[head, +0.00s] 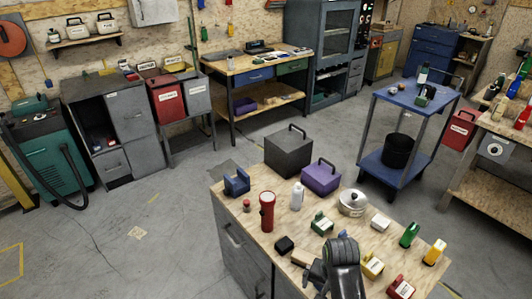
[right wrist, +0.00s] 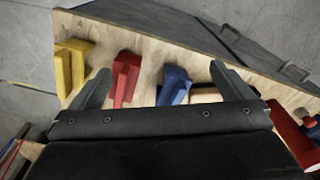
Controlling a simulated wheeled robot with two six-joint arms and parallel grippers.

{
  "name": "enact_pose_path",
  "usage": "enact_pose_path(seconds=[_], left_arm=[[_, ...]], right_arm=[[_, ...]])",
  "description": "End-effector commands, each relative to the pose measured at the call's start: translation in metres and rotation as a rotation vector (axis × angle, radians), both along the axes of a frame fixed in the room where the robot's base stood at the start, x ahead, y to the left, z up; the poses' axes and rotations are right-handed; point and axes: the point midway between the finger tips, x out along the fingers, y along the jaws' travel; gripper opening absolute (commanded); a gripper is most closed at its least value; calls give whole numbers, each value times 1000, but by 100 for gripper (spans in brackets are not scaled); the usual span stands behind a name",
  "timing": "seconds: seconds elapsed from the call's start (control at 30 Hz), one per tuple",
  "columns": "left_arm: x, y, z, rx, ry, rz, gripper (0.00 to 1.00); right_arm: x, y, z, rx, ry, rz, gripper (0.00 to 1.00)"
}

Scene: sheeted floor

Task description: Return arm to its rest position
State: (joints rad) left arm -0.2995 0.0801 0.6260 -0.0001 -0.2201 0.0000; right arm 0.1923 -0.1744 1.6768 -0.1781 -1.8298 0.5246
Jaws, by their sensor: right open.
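My right arm comes in at the bottom of the head view, over the front of a wood-topped workbench (head: 278,205). My right gripper (head: 308,268) is low near the bench's front edge, partly hidden by the arm. In the right wrist view the gripper (right wrist: 159,70) has its two fingers wide apart with nothing held between them. Beyond the fingers lie a yellow piece (right wrist: 76,62), a red piece (right wrist: 125,78) and a blue piece (right wrist: 174,85) on the wood. My left gripper is in neither view.
The bench holds a red flashlight (head: 267,210), white bottle (head: 297,195), purple box (head: 321,178), silver pot (head: 352,203), black block (head: 284,245) and several small coloured items. A dark toolbox (head: 289,152) stands at its back. Grey floor (head: 150,235) is open at left; a blue cart (head: 412,95) stands behind.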

Motion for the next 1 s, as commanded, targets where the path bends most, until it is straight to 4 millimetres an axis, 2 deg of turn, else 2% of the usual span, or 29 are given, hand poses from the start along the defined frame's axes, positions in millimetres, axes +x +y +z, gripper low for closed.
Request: enact_pose_path(seconds=[0.27, 0.47, 0.6, 0.7, 1.0], left_arm=[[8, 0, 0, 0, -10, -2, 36], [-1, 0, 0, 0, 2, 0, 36], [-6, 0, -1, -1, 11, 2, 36], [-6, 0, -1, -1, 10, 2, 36], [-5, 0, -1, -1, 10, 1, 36]], right_arm=[[-39, -41, -9, -24, -52, 40, 100], [-87, -81, -7, -69, -111, 111, 100], [-132, -110, 5, -120, -162, 196, 100], [-155, -122, 16, -150, -188, 252, 100], [-203, -140, 47, -215, -235, 389, 100]])
